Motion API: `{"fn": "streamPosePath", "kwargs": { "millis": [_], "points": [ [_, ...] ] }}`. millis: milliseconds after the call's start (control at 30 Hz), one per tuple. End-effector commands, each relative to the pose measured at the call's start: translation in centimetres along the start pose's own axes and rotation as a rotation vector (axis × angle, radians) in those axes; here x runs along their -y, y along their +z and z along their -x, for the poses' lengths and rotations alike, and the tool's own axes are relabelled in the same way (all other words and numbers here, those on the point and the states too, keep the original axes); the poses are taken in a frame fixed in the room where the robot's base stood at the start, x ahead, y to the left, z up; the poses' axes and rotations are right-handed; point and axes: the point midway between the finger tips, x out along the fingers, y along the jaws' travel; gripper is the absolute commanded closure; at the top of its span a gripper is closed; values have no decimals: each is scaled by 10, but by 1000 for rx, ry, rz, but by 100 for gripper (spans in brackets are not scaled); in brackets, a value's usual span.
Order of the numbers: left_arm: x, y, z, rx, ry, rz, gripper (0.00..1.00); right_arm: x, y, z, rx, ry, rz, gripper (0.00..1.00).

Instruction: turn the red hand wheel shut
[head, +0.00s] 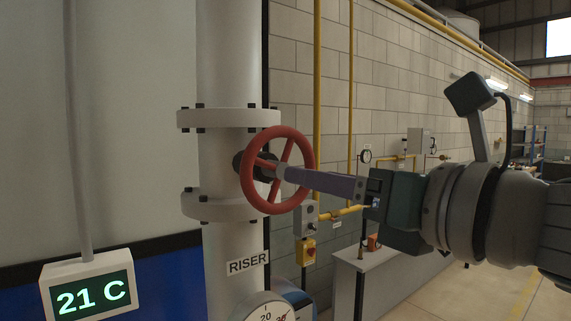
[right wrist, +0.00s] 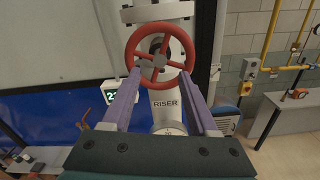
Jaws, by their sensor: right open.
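The red hand wheel (head: 281,131) has spokes and a grey hub, and is mounted on a dark stem on the pale vertical riser pipe (head: 228,80). My right gripper (head: 284,172) reaches in from the right, with its purple fingers pointing at the wheel's hub area. In the right wrist view the wheel (right wrist: 160,60) shows ahead, and the open fingers (right wrist: 159,74) are apart, their tips overlapping the lower left and lower right of the rim. Nothing is held between them. I cannot tell whether the tips touch the wheel. My left gripper is not in view.
Pipe flanges (head: 228,118) sit above and below the wheel's stem. A dial gauge (head: 268,308) and a "21 C" display (head: 90,290) are lower down. Yellow pipes (head: 317,100) and a switch box (head: 306,218) are on the block wall behind. Floor at the right is open.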

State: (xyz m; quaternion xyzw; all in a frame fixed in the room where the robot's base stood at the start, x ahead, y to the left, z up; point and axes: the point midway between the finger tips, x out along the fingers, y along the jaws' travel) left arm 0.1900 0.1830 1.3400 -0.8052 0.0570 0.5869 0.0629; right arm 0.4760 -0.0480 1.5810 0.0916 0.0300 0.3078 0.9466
Motion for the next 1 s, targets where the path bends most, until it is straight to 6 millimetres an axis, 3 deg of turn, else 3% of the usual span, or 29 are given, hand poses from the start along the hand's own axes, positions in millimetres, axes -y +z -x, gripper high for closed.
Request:
{"fn": "streamPosePath", "kwargs": {
  "millis": [200, 433, 933, 1000],
  "points": [
    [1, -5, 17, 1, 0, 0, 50, -1, 4, -38, 1, -1, -4, 40],
    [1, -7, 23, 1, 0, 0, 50, 0, 2, -66, 2, -2, -4, 40],
    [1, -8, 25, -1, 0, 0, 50, 0, 0, -78, 0, 0, -3, 40],
    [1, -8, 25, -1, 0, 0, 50, 0, 0, -78, 0, 0, -3, 48]
  ]
}}
